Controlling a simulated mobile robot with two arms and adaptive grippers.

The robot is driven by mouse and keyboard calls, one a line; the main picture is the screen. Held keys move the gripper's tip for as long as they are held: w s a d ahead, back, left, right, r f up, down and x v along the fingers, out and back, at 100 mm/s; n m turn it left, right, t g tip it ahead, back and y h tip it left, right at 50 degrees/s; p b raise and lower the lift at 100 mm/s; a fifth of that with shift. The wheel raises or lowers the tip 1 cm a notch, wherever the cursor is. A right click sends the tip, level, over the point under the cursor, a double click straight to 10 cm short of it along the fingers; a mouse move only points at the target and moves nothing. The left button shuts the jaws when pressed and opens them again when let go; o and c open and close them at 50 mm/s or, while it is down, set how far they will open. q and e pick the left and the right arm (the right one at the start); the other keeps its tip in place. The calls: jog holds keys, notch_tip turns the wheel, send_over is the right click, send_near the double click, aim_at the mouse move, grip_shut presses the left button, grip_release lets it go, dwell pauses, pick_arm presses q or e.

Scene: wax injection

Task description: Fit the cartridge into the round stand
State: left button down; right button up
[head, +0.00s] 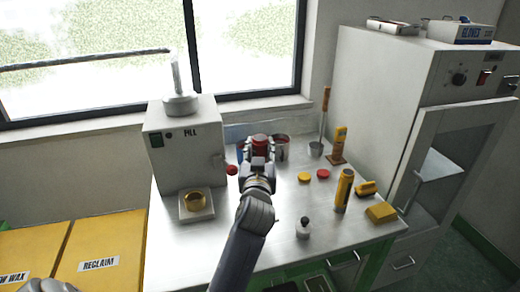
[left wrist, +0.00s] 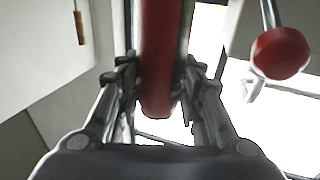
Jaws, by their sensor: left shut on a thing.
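A red cylinder, which looks like the cartridge (head: 260,142), stands in the jaws of my left gripper (head: 258,158) over the back of the steel table. My left gripper is shut on it. In the left wrist view the red cartridge (left wrist: 160,60) runs between the two fingers (left wrist: 160,95). A gold ring on a pale square base, perhaps the round stand (head: 196,201), sits in front of the white fill machine (head: 183,148), left of my gripper. The ring looks empty. My right gripper is not in view.
A red lever knob (head: 232,170) sticks out beside the machine; the knob (left wrist: 280,52) also shows in the left wrist view. A metal pot (head: 281,148) is close right of my gripper. The front left tabletop is clear.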

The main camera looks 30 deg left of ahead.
pick_arm(q)
jog(key=shift+f, duration=0.3)
notch_tip(320, 180, down, 5)
jog(key=b, duration=0.4)
jog(key=shift+b, duration=0.4)
dwell(1.2)
